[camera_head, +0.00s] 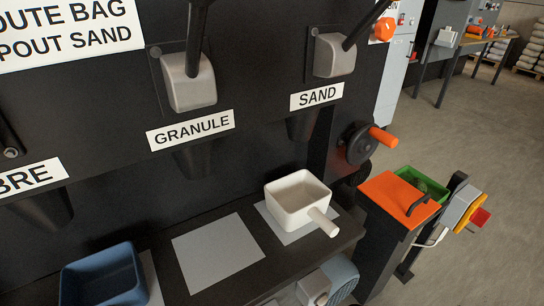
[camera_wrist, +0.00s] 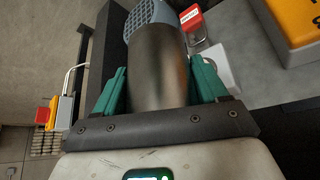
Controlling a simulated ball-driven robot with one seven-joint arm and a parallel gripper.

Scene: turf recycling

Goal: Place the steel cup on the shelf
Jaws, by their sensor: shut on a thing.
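The steel cup (camera_wrist: 158,65), a dull grey-brown metal cylinder, is between the two teal fingers of my gripper (camera_wrist: 160,82) in the wrist view. My gripper is shut on it, one finger on each side. The cup's far end and opening cannot be made out. Neither my gripper nor the cup shows in the head view. A black shelf-like ledge (camera_head: 265,236) runs below the spouts in the head view; I cannot tell if it is the shelf the task names.
On the ledge are a white handled scoop (camera_head: 297,200), a blue bin (camera_head: 104,277) and a bare grey plate (camera_head: 217,252). An orange-lidded box (camera_head: 397,200) stands to the right, near a red button unit (camera_head: 479,217). A grey-blue grilled housing (camera_wrist: 150,14) is beyond the cup. Floor is open at right.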

